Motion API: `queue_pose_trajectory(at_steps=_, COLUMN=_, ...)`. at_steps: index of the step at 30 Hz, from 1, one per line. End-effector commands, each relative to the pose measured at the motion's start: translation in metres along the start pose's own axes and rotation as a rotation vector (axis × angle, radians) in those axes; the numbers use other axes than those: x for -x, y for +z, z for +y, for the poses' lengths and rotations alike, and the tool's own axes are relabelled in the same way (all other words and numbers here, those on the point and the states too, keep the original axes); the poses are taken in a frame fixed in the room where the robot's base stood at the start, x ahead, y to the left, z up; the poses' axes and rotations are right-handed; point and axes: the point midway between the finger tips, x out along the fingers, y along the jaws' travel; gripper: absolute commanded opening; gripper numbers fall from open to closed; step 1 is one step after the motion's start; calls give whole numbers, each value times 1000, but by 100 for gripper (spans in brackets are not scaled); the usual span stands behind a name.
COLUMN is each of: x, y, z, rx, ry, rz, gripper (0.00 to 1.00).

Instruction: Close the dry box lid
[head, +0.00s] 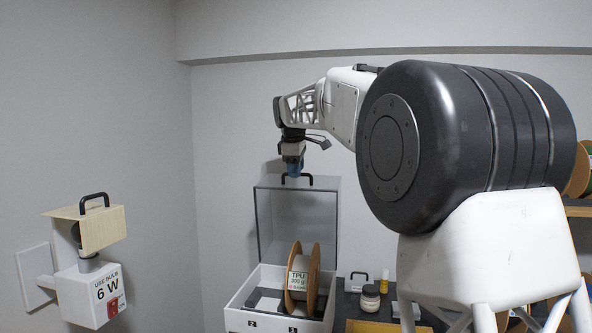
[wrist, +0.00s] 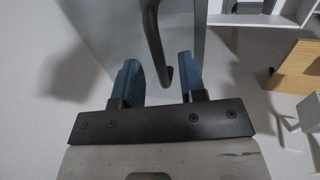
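The dry box (head: 252,318) is a white box below my arm in the head view. Its clear, grey-framed lid (head: 296,225) stands open and upright at the back. A dark handle (head: 309,180) sits on the lid's top edge; in the wrist view the handle (wrist: 153,35) reaches down between my fingers. My gripper (head: 293,171) is at the handle, with blue fingers pointing down. In the wrist view my gripper (wrist: 159,62) is open, with a gap on each side of the bar. I cannot tell whether either finger touches it.
A spool labelled TPU 300 g (head: 303,280) stands in the box. A jar (head: 370,298) and a small yellow bottle (head: 384,281) stand to its right. A wall-mounted 6 W lamp unit (head: 92,293) with a wooden handled block (head: 102,229) is at left.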

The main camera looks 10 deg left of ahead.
Motion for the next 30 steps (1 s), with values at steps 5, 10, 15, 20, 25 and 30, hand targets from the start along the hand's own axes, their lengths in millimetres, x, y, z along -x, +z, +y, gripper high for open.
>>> queue_pose_trajectory(at_steps=5, x=-3, y=0, z=0, rx=0, ry=0, rz=0, gripper=38)
queue_pose_trajectory(at_steps=10, x=-3, y=0, z=0, rx=0, ry=0, rz=0, gripper=38)
queue_pose_trajectory(at_steps=15, x=-3, y=0, z=0, rx=0, ry=0, rz=0, gripper=17)
queue_pose_trajectory(at_steps=20, x=-3, y=0, z=0, rx=0, ry=0, rz=0, gripper=0)
queue_pose_trajectory(at_steps=25, x=-3, y=0, z=0, rx=0, ry=0, rz=0, gripper=0)
queue_pose_trajectory(at_steps=30, x=-3, y=0, z=-1, rx=0, ry=2, rz=0, gripper=0)
